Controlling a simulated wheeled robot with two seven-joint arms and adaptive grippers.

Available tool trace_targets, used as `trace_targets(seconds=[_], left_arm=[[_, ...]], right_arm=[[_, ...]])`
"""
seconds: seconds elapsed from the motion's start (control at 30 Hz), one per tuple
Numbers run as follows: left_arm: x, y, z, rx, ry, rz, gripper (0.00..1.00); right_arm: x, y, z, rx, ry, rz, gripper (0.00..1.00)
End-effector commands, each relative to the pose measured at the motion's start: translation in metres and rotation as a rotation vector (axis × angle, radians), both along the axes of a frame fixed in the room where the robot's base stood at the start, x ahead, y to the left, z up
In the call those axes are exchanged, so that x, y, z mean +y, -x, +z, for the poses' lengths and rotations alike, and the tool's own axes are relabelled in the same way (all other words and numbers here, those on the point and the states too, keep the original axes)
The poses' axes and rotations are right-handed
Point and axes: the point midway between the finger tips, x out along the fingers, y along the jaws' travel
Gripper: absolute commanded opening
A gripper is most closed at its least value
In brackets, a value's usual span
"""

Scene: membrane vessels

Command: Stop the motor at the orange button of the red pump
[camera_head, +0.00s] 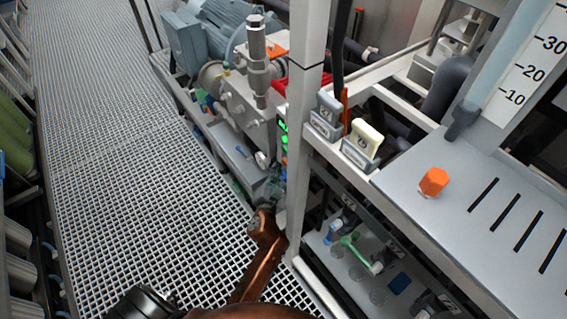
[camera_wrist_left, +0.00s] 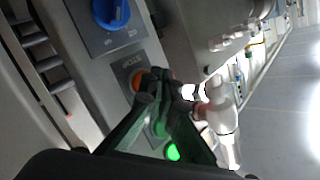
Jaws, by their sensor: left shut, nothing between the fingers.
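In the left wrist view, an orange button (camera_wrist_left: 137,79) sits on a grey control panel (camera_wrist_left: 92,52), below a blue rotary knob (camera_wrist_left: 112,12). My left gripper (camera_wrist_left: 157,77) is shut and empty, its dark fingertips right beside the orange button. They overlap its edge in the picture; I cannot tell whether they touch it. Two green lights (camera_wrist_left: 172,152) glow farther down the panel. In the head view my left gripper (camera_head: 274,185) is low beside the frame post, below the green lights (camera_head: 284,127). The orange button cannot be made out there. My right gripper is not in view.
A blue-grey motor (camera_head: 225,25) and pump body (camera_head: 245,105) stand behind. A white frame post (camera_head: 306,70) rises close to my left gripper. The grating floor (camera_head: 120,170) is clear.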

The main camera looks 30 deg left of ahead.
Motion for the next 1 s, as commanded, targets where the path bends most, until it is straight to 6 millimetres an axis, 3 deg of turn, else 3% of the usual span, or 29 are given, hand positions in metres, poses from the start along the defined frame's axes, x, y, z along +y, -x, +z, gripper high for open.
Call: trace_targets(seconds=[1.0], left_arm=[[-0.0041, -0.0098, -0.0001, 0.000, 0.000, 0.000, 0.00]], right_arm=[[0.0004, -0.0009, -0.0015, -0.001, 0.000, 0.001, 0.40]])
